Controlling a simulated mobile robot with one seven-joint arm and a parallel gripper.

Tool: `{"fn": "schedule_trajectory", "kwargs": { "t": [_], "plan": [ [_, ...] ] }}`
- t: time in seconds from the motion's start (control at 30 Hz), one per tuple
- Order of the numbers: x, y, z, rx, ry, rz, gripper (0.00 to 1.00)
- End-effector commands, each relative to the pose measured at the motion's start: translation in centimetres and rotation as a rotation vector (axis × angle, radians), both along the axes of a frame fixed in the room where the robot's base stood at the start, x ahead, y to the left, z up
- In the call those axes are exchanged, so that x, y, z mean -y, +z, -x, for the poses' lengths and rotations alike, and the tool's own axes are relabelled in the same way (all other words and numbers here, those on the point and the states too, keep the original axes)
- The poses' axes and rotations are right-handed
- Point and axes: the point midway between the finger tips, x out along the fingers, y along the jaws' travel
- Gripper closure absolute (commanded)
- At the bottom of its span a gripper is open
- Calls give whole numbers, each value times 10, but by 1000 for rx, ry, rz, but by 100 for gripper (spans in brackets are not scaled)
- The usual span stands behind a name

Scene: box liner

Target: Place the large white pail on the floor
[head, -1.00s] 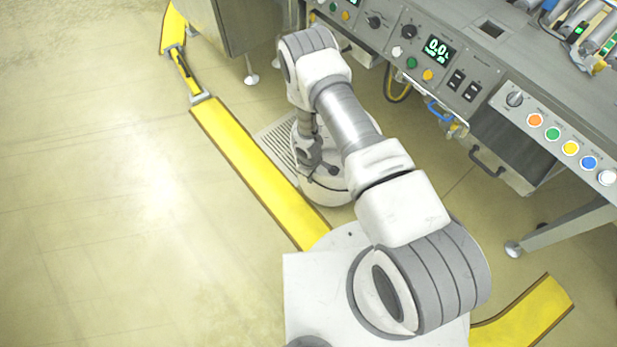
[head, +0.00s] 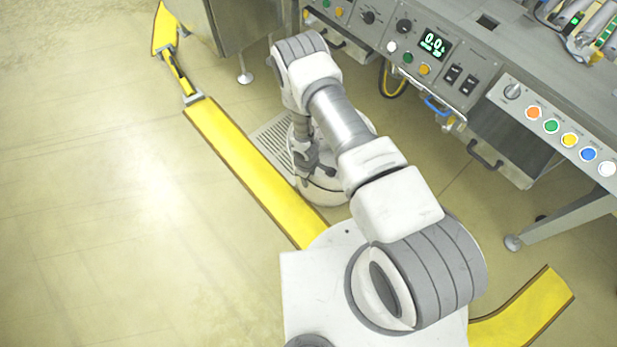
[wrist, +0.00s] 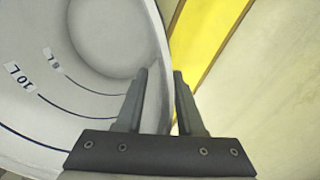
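The large white pail (head: 335,190) stands upright, seemingly on the floor, partly hidden by my arm in the head view. In the wrist view the pail (wrist: 80,85) fills the left side; its pale inside shows dark level lines and a "10 L" mark. My gripper (head: 308,165) is at the pail's left side in the head view, pointing down. In the wrist view my gripper (wrist: 162,75) has its fingers apart, astride the pail's wall, the left finger inside and the right outside. Clear gaps show beside the wall. No firm hold is visible.
A yellow floor strip (head: 245,165) runs just left of the pail, beside a floor grating (head: 272,137). The floor (head: 90,200) at left is clear.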

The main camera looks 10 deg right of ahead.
Motion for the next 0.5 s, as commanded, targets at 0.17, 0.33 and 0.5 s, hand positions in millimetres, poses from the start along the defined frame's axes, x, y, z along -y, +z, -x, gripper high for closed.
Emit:
{"fn": "schedule_trajectory", "kwargs": {
  "t": [0.17, 0.33, 0.5],
  "plan": [
    [-1, 20, 0, 1, 0, 0, 63],
    [-3, 58, 1, 3, 0, 0, 63],
    [-4, 93, 3, 2, 1, -1, 63]
  ]
}}
